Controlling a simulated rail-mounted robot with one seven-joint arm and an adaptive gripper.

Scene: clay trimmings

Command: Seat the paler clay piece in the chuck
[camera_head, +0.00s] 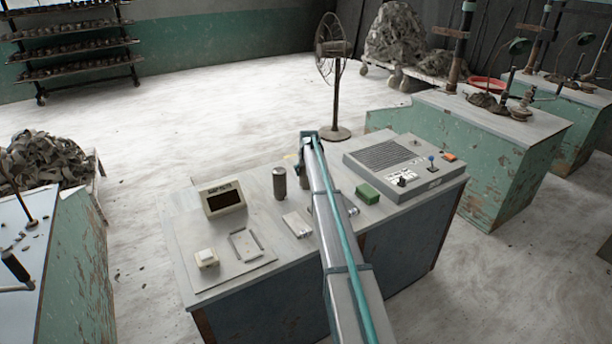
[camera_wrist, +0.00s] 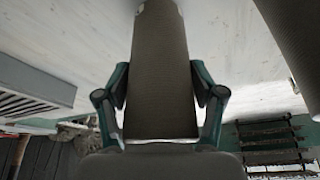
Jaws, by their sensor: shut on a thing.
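In the wrist view my gripper (camera_wrist: 160,98) is shut on a grey-brown clay cylinder (camera_wrist: 162,60), with one teal-and-dark finger on each side of it. A second clay cylinder (camera_wrist: 297,32) stands apart at the upper right of that view and looks slightly darker. In the head view one dark grey cylinder (camera_head: 279,183) stands upright on the bench, left of my arm. I cannot make out the chuck for sure in either view.
The grey bench top (camera_head: 262,210) bears a small display box (camera_head: 224,199), a thin rectangular frame (camera_head: 246,244), a white switch box (camera_head: 206,258), a pale flat block (camera_head: 296,224), a green block (camera_head: 368,193) and a large grilled console (camera_head: 400,165). A fan (camera_head: 333,50) stands behind.

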